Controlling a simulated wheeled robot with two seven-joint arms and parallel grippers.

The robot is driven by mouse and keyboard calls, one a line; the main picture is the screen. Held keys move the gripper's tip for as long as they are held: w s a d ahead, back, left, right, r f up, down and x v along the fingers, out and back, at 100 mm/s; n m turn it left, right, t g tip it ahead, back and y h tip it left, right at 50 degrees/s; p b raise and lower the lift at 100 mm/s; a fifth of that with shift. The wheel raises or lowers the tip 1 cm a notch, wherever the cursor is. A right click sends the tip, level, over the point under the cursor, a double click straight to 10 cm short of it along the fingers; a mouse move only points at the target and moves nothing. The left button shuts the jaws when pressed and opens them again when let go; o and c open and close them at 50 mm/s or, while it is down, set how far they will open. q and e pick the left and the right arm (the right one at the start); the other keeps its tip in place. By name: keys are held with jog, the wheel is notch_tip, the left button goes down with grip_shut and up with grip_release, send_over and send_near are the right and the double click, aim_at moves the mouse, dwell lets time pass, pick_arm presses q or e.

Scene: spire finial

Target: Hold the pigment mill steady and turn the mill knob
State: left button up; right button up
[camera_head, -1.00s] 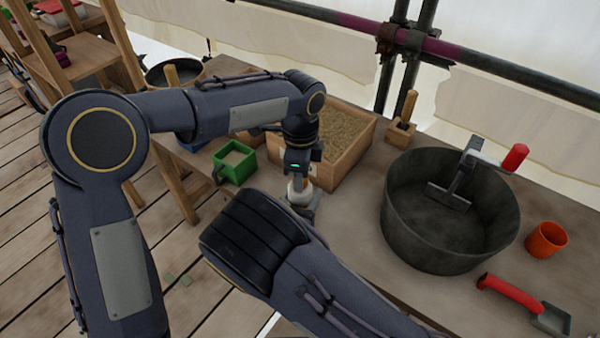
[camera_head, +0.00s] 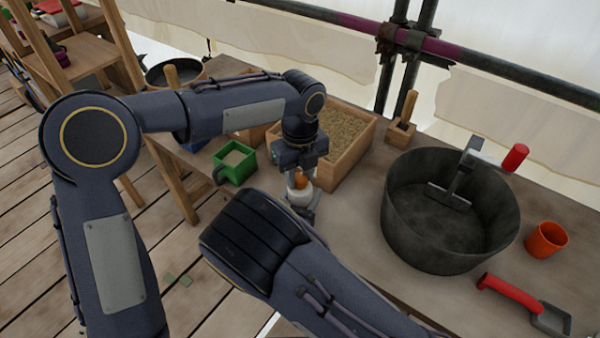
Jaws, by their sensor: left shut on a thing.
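The pigment mill (camera_head: 299,197) is a small, pale, upright body on the table with an orange knob (camera_head: 300,180) on top. My left gripper (camera_head: 301,175) points down from above and is shut on the orange knob. My right arm (camera_head: 300,265) comes in from the bottom and crosses in front of the mill's near side. Grey parts beside the mill's right side may belong to my right gripper, but its fingers are mostly hidden, so I cannot tell their state. The mill's lower part is partly hidden too.
A wooden box of grainy material (camera_head: 352,160) stands just behind the mill. A green container (camera_head: 236,176) is to the left. A big dark tub (camera_head: 400,225), an orange cup (camera_head: 546,240) and a red-handled scoop (camera_head: 510,291) are to the right. Bare table lies between mill and tub.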

aim_at(300, 177)
pick_arm(q)
jog(key=shift+m, duration=0.9)
jog(key=o, duration=1)
jog(key=shift+r, duration=0.15)
notch_tip(300, 177, up, 12)
pick_arm(e)
jog(key=o, duration=1.1)
